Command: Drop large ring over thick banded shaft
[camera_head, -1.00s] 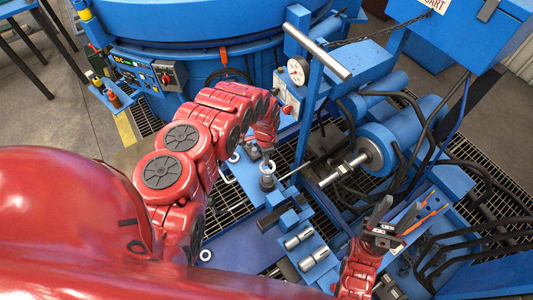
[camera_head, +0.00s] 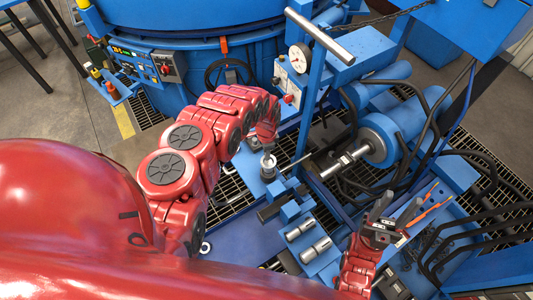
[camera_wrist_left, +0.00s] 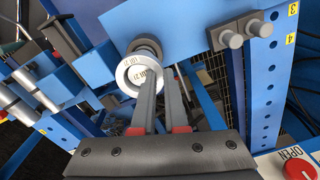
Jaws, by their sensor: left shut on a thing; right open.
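My left gripper (camera_wrist_left: 162,78) is shut on a pale metal ring (camera_wrist_left: 125,73) with dark lettering, seen at its fingertips in the left wrist view. A short round shaft with dark bands (camera_wrist_left: 146,44) shows directly behind the ring, partly covered by it. I cannot tell whether the ring is around the shaft or only in front of it. In the head view a silver cylindrical piece (camera_head: 268,171) stands just below my left gripper (camera_head: 265,146), whose fingers are small and partly hidden there. My right gripper (camera_head: 396,210) is open and empty at the lower right.
Silver cylinders (camera_head: 308,238) lie on a blue block nearby. Another small ring (camera_head: 205,247) lies at the lower left. A blue frame post (camera_head: 312,105) and a hydraulic cylinder (camera_head: 378,138) crowd the right side. A red OPEN button (camera_wrist_left: 300,170) is near my left gripper.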

